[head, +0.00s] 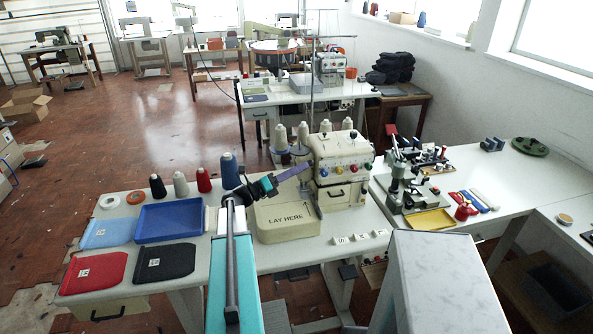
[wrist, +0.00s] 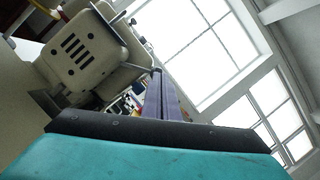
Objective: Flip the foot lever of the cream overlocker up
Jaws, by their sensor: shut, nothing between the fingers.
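The cream overlocker (head: 341,160) stands on the white table right of centre, with coloured dials on its front and thread cones behind it. Its cream side, with dark vent slots, shows tilted at the upper left of the wrist view (wrist: 80,52). I cannot make out its foot lever in either view. My gripper (head: 304,168) has purple fingers, shut and empty, left of the overlocker's upper body and above the tray marked LAY HERE (head: 289,235). In the wrist view the fingers (wrist: 158,76) point past the machine; whether they touch it cannot be told.
Thread cones, with a blue one (head: 229,172) closest to my arm, stand at the table's back left. A blue tray (head: 167,222) and folded cloths lie left. A green-grey machine (head: 402,180) stands on the right table. Small white labelled blocks (head: 345,243) sit along the front edge.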

